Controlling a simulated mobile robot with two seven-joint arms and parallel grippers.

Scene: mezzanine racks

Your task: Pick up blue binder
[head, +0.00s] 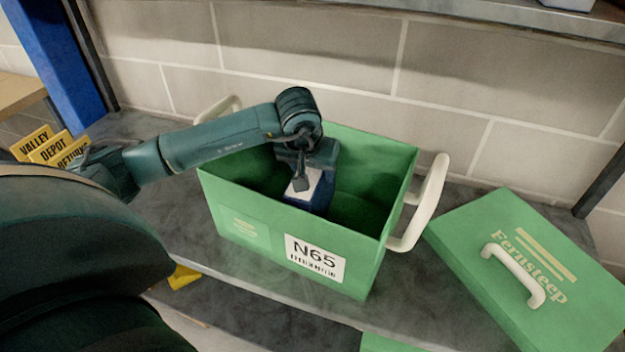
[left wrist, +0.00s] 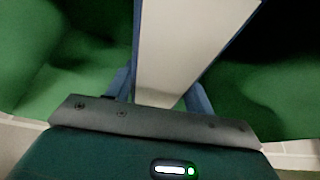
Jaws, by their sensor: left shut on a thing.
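The blue binder (head: 319,192) stands inside an open green box (head: 225,221) with white handles and an "N65" label. My left gripper (head: 301,183) reaches down into the box from above and is shut on the binder. In the left wrist view, the binder's pale face (left wrist: 190,45) with a blue edge runs up the middle, between the blue-grey fingers of my left gripper (left wrist: 160,95). The binder's lower part is hidden by the box wall. My right gripper is not in view.
The box stands on a dark grey shelf (head: 180,232). A green "Fernsteep" lid (head: 500,220) with a white handle lies to its right. A block wall is behind.

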